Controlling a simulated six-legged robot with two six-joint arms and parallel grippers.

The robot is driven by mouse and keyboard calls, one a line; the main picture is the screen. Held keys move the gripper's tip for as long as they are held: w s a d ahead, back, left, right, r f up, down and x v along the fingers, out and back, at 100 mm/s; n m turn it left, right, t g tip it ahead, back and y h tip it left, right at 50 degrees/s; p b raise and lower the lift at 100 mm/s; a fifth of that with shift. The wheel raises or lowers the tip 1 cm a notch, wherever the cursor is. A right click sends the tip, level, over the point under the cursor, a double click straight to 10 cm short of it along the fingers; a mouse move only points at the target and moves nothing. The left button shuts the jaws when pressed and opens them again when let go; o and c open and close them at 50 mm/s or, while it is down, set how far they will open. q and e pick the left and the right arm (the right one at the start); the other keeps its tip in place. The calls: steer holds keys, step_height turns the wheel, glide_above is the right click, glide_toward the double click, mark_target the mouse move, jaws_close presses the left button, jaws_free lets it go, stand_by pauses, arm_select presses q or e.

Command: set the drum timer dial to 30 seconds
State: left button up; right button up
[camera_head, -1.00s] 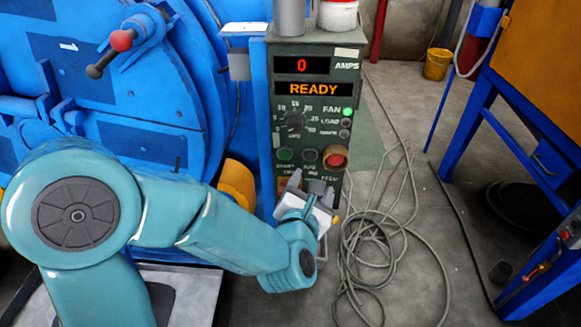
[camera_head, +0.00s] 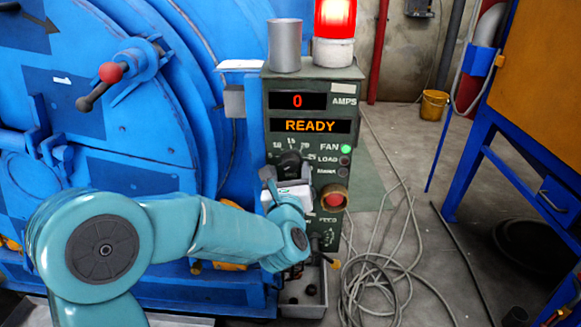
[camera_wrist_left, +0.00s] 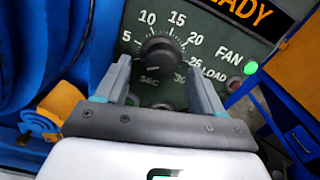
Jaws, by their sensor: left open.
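The drum timer dial (camera_wrist_left: 160,58) is a round black knob on the dark green control panel, with numbers 5, 10, 15, 20, 25 and 30 around it and SEC below. In the head view the dial (camera_head: 290,163) is partly covered by my left gripper (camera_head: 285,182). In the left wrist view my left gripper (camera_wrist_left: 160,80) is open, its two fingers to either side below the knob, not closed on it. I cannot tell which number the dial's pointer marks. The display (camera_head: 310,125) reads READY and the amps display (camera_head: 298,101) reads 0. My right gripper is not in view.
A red button (camera_head: 333,199) and a lit green FAN lamp (camera_head: 346,149) are close to the gripper. A grey cup (camera_head: 285,47) and a lit red beacon (camera_head: 335,20) stand on the panel box. Cables (camera_head: 385,270) lie on the floor at right.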

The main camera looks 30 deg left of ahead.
mark_target(291, 163)
arm_select(q)
steer(key=shift+x, duration=1.3)
